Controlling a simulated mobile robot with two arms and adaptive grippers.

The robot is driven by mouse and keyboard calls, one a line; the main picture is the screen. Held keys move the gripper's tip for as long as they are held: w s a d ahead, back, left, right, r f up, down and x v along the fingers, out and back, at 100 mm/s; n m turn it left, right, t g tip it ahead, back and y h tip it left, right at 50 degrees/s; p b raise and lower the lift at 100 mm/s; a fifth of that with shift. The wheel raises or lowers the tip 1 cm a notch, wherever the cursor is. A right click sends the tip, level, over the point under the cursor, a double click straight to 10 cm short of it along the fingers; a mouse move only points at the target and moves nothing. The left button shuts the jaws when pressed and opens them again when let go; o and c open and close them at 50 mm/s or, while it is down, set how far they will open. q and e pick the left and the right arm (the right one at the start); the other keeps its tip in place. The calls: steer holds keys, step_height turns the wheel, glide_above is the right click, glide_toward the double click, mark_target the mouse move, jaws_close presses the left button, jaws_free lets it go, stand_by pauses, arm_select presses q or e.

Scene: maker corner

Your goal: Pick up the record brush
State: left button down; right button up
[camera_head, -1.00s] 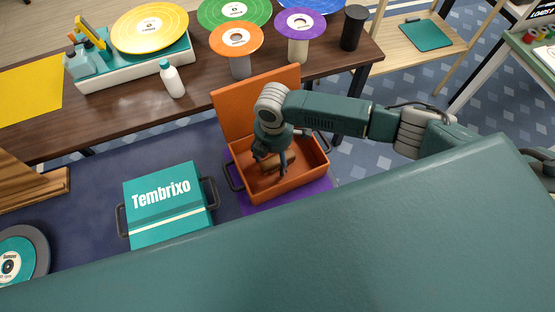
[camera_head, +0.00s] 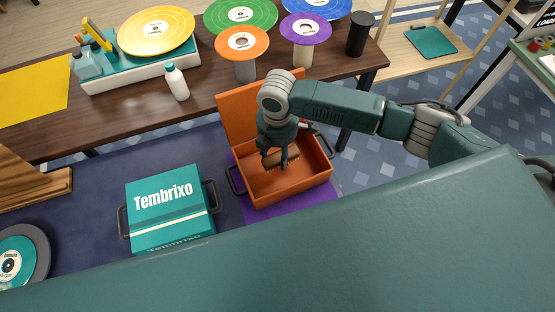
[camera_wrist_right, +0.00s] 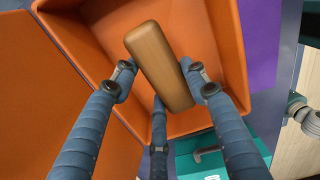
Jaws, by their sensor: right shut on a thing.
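The record brush (camera_head: 284,158) is a brown wooden block with rounded edges. It is in the open orange case (camera_head: 308,187), and it also shows in the right wrist view (camera_wrist_right: 158,62). My right gripper (camera_head: 279,160) reaches down into the case and is shut on the brush. In the right wrist view its blue fingers (camera_wrist_right: 165,85) stand on both sides of the brush. Whether the brush touches the case floor is hard to tell. The left gripper is not in view.
The orange case's raised lid (camera_head: 237,112) stands behind my right gripper. A closed teal Tembrixo case (camera_head: 165,225) stands left of it. A brown table (camera_head: 130,121) behind holds a turntable (camera_head: 140,72), a white bottle (camera_head: 177,84) and records on stands.

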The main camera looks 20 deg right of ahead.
mark_target(277, 154)
step_height(277, 154, up, 15)
steer(key=b, duration=0.1)
